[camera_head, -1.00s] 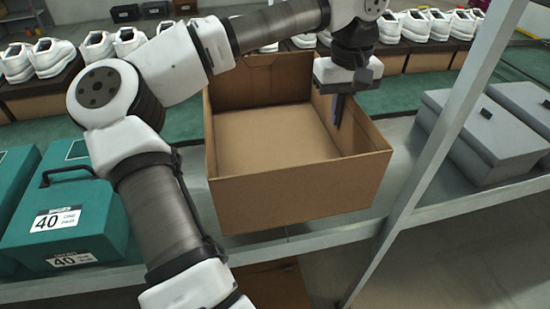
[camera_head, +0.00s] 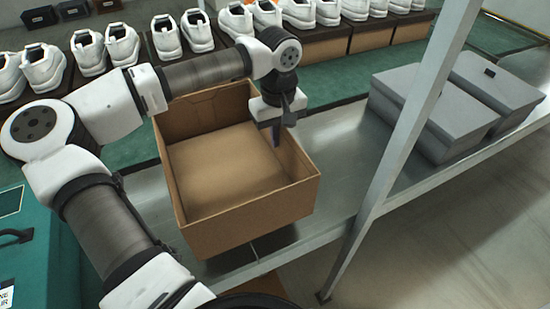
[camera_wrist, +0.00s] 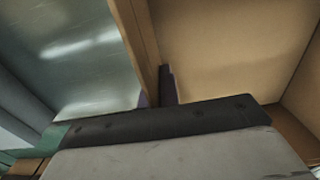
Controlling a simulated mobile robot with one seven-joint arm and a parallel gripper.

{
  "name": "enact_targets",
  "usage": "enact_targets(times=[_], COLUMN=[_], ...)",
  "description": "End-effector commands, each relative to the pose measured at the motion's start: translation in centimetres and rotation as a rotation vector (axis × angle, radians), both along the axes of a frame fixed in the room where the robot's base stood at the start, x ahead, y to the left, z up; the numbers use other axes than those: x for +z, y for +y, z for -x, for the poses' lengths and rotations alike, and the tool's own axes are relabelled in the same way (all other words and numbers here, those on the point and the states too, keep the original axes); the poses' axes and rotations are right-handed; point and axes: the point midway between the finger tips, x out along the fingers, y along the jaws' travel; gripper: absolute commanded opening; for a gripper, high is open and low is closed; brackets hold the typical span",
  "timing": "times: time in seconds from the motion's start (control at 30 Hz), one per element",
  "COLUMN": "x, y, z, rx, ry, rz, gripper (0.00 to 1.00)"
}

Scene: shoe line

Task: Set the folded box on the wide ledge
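The folded box (camera_head: 245,220) is an open-topped brown carton, seen in the middle of the head view. It is upright, over the front part of the grey metal ledge (camera_head: 345,140). Its front bottom edge overlaps the ledge's front edge in the picture. I cannot tell whether its base rests there or hangs slightly above. My gripper (camera_head: 277,130) points down at the box's right wall. In the wrist view the wall (camera_wrist: 138,45) runs between the fingers (camera_wrist: 157,92), one on each side and close against it. The box interior is empty.
Grey lidded boxes (camera_head: 430,110) stand on the ledge at right, behind a slanted metal post (camera_head: 385,185). Bare ledge lies between them and the carton. A teal box (camera_head: 25,245) is at left. White shoes (camera_head: 125,45) line the green surface behind.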

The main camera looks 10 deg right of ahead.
Motion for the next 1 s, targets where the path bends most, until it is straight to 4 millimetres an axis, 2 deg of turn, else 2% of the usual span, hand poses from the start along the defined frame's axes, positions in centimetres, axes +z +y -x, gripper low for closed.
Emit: enact_targets(times=[0.13,0.37,0.6,1.0], x=[-2.8,-4.5,-7.8,-8.8], y=[0.0,0.0,0.0,0.0], z=[0.1,0.0,0.1,0.0], rx=[-0.001,0.000,0.000,0.000], ry=[0.002,0.001,0.002,-0.001], rz=[0.000,0.001,0.000,0.000], gripper=[0.00,0.00,0.00,0.00])
